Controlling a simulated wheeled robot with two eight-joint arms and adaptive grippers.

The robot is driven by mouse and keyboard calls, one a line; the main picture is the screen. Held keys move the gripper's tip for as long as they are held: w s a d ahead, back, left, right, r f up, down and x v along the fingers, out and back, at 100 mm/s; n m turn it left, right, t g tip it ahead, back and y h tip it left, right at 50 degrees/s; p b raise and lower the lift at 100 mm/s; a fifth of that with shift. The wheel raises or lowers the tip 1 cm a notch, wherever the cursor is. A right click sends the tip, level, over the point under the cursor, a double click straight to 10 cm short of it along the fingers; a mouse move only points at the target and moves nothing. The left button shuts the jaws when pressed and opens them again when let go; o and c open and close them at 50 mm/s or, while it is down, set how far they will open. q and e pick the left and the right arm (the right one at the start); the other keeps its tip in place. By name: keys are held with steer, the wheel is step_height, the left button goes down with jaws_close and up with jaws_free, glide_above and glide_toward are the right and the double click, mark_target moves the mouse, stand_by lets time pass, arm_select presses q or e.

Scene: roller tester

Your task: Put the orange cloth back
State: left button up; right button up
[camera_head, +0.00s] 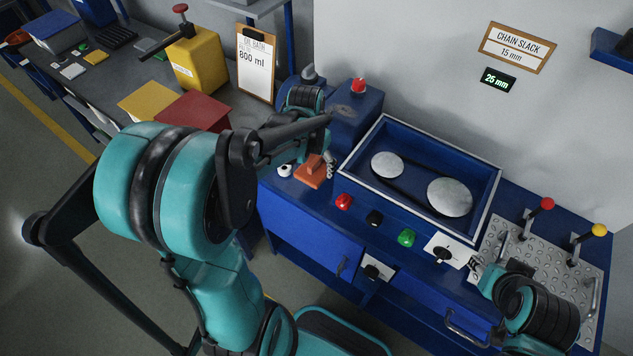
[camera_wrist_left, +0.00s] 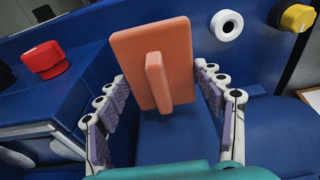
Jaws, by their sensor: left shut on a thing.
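The orange cloth (camera_head: 311,173) shows as a flat orange piece with a raised ridge, at the left end of the blue bench. In the left wrist view the orange cloth (camera_wrist_left: 134,48) lies between the finger pads, with its ridge toward the camera. My left gripper (camera_head: 320,165) is at the cloth and shut on it; it also shows in the left wrist view (camera_wrist_left: 161,88). Whether the cloth touches the surface behind it is hard to tell. My right gripper (camera_head: 474,266) is beside the dial plate at the bench's right; its opening is too small to judge.
The blue bench holds a framed recess (camera_head: 420,180) with two grey discs, and red, black and green buttons (camera_head: 407,237) in front. A white round ring (camera_wrist_left: 227,26) is close to the cloth.

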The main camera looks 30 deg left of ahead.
mark_target(316, 170)
arm_select(q)
step_height(316, 170, down, 3)
steer(key=shift+b, duration=0.3)
steer(key=shift+f+b, duration=0.8)
steer(key=shift+f, duration=1.35)
steer(key=shift+s, duration=0.1)
steer(key=shift+f, duration=0.1)
steer(key=o, duration=1)
steer(key=r+p, duration=0.1)
steer(key=r, duration=0.3)
steer(key=s+r+p, duration=0.1)
steer(key=r+p, duration=0.1)
steer(key=r, duration=0.2)
steer(key=r+p, duration=0.1)
steer(key=r, duration=0.3)
steer(key=shift+s+r+p, duration=0.1)
steer(key=shift+s+p, duration=0.2)
steer(key=shift+s, duration=0.1)
